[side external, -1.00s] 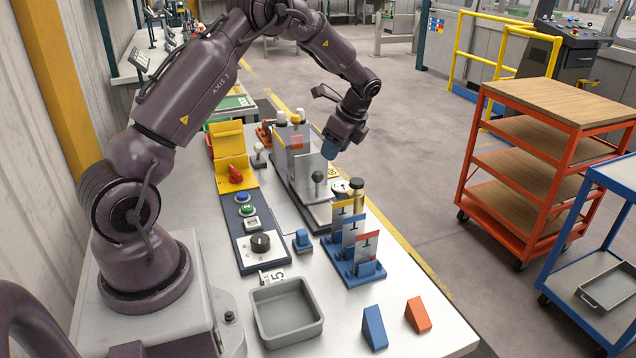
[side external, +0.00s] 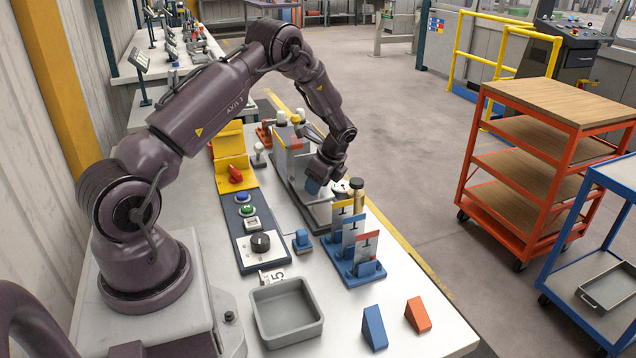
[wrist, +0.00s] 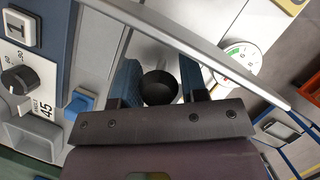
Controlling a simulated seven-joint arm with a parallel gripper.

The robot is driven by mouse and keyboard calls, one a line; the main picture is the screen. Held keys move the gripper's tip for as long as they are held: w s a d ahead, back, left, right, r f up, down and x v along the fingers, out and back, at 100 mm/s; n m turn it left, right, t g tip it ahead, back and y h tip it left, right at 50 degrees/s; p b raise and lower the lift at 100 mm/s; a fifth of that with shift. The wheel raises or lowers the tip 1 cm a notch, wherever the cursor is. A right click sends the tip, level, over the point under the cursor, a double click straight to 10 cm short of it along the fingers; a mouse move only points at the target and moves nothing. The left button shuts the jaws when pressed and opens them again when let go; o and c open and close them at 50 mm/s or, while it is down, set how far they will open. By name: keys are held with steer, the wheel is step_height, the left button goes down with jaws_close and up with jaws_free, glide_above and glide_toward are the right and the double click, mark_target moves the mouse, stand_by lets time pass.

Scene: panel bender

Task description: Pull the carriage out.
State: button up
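The carriage (side external: 319,213) is a grey block on the bender's bed, with an upright plate and a dark ball knob. My gripper (side external: 314,187) is low over it and hides the knob in the side view. In the wrist view, the black ball knob (wrist: 160,88) sits between the two blue fingers of my gripper (wrist: 160,76). The fingers stand apart on either side of it. A thin gap shows at the right finger; contact at the left finger cannot be told.
A blue rack of cards (side external: 352,268) is in front. The control panel (side external: 246,225) lies to the left. A grey tray (side external: 286,312) sits nearer.

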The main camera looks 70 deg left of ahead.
jaws_close()
steer(key=shift+d, duration=2)
jaws_free()
steer(key=v, duration=1.3)
steer(key=shift+s+a, duration=0.1)
